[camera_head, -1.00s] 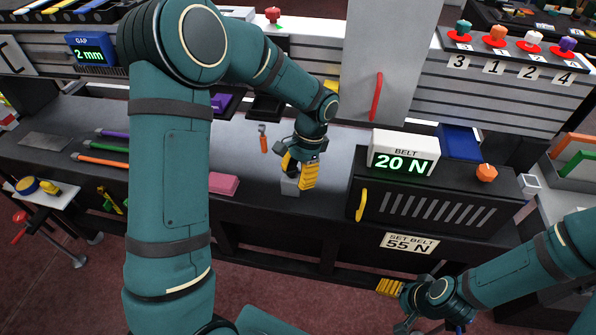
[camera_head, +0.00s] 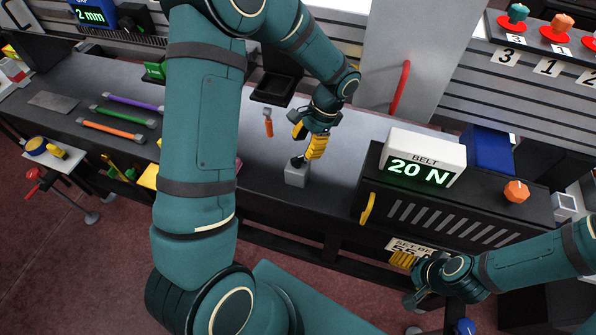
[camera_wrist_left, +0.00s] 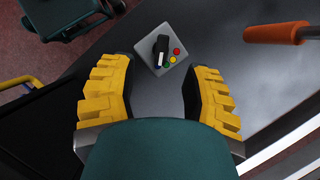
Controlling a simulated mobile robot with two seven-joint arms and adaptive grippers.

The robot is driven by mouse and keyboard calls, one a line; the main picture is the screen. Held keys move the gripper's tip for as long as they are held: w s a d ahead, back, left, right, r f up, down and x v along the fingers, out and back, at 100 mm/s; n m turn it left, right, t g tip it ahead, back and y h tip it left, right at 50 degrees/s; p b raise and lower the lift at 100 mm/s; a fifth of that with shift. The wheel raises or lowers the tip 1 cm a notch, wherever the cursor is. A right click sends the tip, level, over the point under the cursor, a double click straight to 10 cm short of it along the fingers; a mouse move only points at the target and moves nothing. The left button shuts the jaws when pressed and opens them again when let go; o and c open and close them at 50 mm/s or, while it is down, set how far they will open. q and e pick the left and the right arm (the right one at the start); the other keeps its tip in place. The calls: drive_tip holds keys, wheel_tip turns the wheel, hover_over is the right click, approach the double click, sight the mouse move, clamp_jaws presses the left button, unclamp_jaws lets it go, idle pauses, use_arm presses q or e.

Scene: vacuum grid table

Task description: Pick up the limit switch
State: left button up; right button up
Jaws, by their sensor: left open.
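A small grey block with a black lever and red, yellow and green dots, which looks like the limit switch (camera_head: 296,175), sits on the grey worktop. In the left wrist view the block (camera_wrist_left: 174,58) lies just past the fingertips, roughly centred between them. My left gripper (camera_head: 306,150) is open and empty, with yellow fingers behind and a little above the block; its fingers also frame the left wrist view (camera_wrist_left: 164,78). The block is apart from both fingers there. My right gripper (camera_head: 402,262) hangs in front of the bench, far from the block; its opening is unclear.
An orange-handled tool (camera_head: 268,126) lies behind and left of the block. A black belt unit (camera_head: 440,205) with a "20 N" display (camera_head: 420,165) and yellow handle (camera_head: 367,208) stands to the right. Colored bars (camera_head: 110,130) lie at left. My left arm hides part of the worktop.

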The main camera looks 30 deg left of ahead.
sight(299, 157)
use_arm(q)
drive_tip(key=shift+b+x, duration=0.35)
drive_tip(key=shift+x, duration=2.6)
drive_tip(key=shift+o, duration=0.2)
drive_tip(key=shift+w, duration=0.15)
clamp_jaws()
